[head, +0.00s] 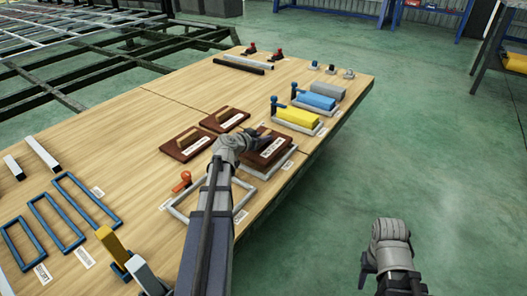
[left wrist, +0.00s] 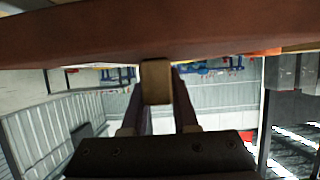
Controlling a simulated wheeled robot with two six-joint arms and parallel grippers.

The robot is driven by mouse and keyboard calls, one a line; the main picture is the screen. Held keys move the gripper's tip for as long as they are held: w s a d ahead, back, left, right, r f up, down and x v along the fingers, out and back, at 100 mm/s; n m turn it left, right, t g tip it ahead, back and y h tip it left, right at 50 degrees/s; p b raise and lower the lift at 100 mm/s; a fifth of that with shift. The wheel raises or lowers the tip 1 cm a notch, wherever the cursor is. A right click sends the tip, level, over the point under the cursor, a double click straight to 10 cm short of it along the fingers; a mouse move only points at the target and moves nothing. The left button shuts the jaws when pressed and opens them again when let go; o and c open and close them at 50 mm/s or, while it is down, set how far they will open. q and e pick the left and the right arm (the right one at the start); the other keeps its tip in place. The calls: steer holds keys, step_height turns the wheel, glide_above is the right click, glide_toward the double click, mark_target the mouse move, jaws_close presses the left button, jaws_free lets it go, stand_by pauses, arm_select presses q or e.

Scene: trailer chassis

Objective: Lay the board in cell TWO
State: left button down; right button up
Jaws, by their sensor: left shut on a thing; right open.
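My left gripper (head: 252,140) is shut on the wooden handle of a dark brown board (head: 268,154) with a white label. In the left wrist view the handle (left wrist: 156,82) sits between the fingers, and the board's brown underside or edge (left wrist: 160,30) spans the top. In the head view the board is over a pale frame cell (head: 286,168), which it mostly covers. I cannot tell whether it touches the frame. A nearer pale frame cell (head: 178,212) is empty. The cell labels are too small to read. My right gripper (head: 384,270) is open and empty over the floor.
Two similar brown boards (head: 186,145) (head: 225,121) lie to the left. A yellow block (head: 298,116) and a blue block (head: 317,101) lie in further frames, with blue clamps beside them. An orange clamp (head: 181,182) stands by the empty frame. Blue frames (head: 55,222) lie at left.

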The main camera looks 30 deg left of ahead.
mark_target(264, 145)
arm_select(q)
steer(key=shift+f+b, duration=1.9)
steer(key=shift+b, duration=0.05)
steer(key=shift+r, duration=0.15)
steer(key=c, duration=0.7)
jaws_free()
